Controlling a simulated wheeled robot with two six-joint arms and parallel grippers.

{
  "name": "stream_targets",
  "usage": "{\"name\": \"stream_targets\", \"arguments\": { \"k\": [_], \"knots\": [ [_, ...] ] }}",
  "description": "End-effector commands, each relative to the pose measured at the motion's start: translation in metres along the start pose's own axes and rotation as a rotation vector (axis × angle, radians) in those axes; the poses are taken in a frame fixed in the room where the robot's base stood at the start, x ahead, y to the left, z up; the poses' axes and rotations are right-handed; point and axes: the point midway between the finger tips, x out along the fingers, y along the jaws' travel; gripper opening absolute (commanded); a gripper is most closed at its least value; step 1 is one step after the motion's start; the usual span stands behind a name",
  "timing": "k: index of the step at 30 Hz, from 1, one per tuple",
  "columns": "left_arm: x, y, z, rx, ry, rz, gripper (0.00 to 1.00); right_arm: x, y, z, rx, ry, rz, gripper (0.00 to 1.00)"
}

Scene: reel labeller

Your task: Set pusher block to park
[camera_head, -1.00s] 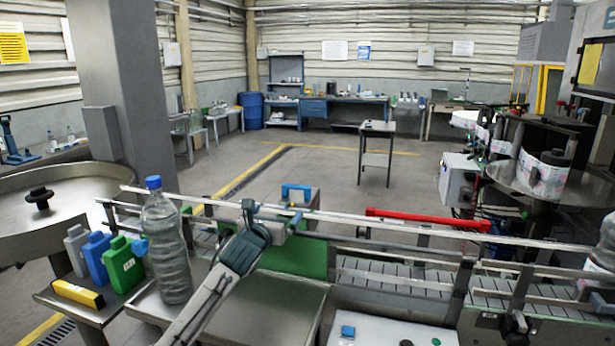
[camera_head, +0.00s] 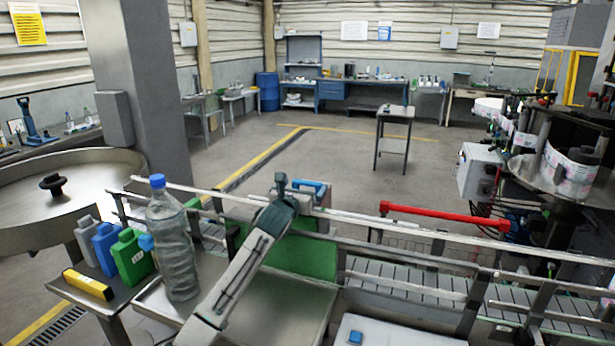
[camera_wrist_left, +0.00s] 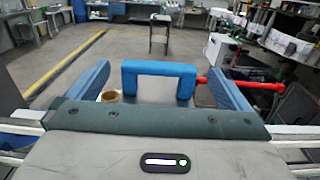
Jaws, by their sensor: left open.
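The pusher block (camera_head: 323,192) is a grey box with a blue bridge-shaped handle (camera_head: 309,185) on top, just beyond the conveyor's near rail. My left gripper (camera_head: 292,200) is at the handle's near left side in the head view and partly covers the block. In the left wrist view, the handle (camera_wrist_left: 160,68) stands ahead between my two blue fingers (camera_wrist_left: 159,82), with a gap on each side. The fingers are open and hold nothing. The block's lower part is hidden. My right gripper is not in view.
A clear bottle (camera_head: 172,240) with a blue cap stands left of my left arm. Green, blue and grey jugs (camera_head: 132,258) stand farther left. Conveyor rails (camera_head: 400,232) run across in front, and a red bar (camera_head: 440,214) lies to the right. A green panel (camera_head: 305,262) is below the gripper.

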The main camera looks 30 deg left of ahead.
Motion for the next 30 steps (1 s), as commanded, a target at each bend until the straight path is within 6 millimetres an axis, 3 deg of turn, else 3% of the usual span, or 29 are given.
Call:
{"name": "stream_targets", "arguments": {
  "k": [3, 9, 20, 30],
  "knots": [
    [0.018, -0.001, 0.004, -0.003, 0.0, 0.0, 1.0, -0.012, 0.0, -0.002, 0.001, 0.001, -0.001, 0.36],
    [0.036, 0.0, 0.001, -0.001, 0.0, 0.0, 1.0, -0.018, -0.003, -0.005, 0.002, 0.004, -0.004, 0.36],
    [0.04, 0.0, 0.0, 0.0, -0.001, 0.0, 1.0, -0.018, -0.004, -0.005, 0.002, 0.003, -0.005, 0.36],
    [0.04, 0.0, 0.0, 0.0, -0.001, 0.0, 0.41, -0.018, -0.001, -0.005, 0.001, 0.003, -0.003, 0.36]
  ]
}}
